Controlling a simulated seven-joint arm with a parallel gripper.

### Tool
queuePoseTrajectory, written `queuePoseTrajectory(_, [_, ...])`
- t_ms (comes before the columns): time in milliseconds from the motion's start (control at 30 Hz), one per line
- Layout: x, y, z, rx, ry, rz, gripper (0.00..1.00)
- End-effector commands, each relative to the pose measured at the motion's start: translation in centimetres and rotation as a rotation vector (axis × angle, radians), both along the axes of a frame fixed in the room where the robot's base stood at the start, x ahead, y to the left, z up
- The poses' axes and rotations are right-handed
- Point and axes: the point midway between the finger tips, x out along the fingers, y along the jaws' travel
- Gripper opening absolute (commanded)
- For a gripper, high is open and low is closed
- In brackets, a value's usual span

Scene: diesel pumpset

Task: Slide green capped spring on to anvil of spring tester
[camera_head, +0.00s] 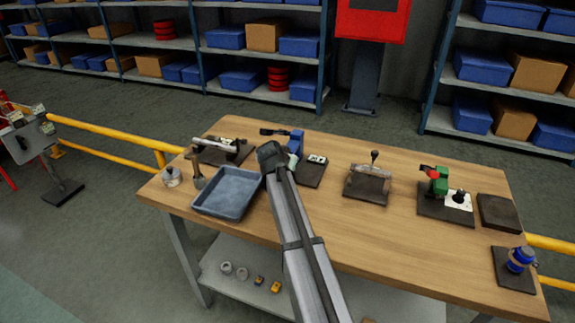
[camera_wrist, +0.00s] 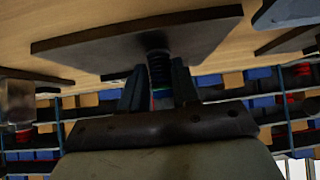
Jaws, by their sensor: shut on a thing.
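My gripper (camera_wrist: 159,84) is shut on a dark coiled spring (camera_wrist: 158,68), seen between its two black fingers in the wrist view. A small green and red sliver shows below the coil; I cannot tell if it is the cap. The coil's far end overlaps a dark base plate (camera_wrist: 95,45); whether it touches is unclear. In the head view my arm reaches over the table to a blue device with a black lever (camera_head: 296,140), seemingly the spring tester, on a dark base (camera_head: 312,174). My arm hides the gripper and spring there, and the anvil cannot be made out.
A blue-grey tray (camera_head: 206,208) lies left of my arm on the wooden table (camera_head: 360,245). Right of it stand a lever fixture (camera_head: 368,184), a green device with a red handle (camera_head: 440,182), and a blue item (camera_head: 520,259) on a plate. The table's front middle is clear.

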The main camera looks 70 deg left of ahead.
Motion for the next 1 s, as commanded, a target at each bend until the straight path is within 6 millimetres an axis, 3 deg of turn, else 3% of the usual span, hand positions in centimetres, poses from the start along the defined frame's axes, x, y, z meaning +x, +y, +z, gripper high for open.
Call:
queuePoseTrajectory(300, [-0.06, -0.09, -0.50, -0.008, 0.006, -0.002, 0.00])
queuePoseTrajectory(333, [-0.06, -0.11, -0.52, -0.008, 0.006, -0.002, 0.33])
queuePoseTrajectory(600, [-0.04, -0.06, -0.35, -0.005, 0.005, -0.001, 0.59])
queuePoseTrajectory(1000, [-0.16, -0.21, -0.05, -0.003, 0.003, -0.001, 0.60])
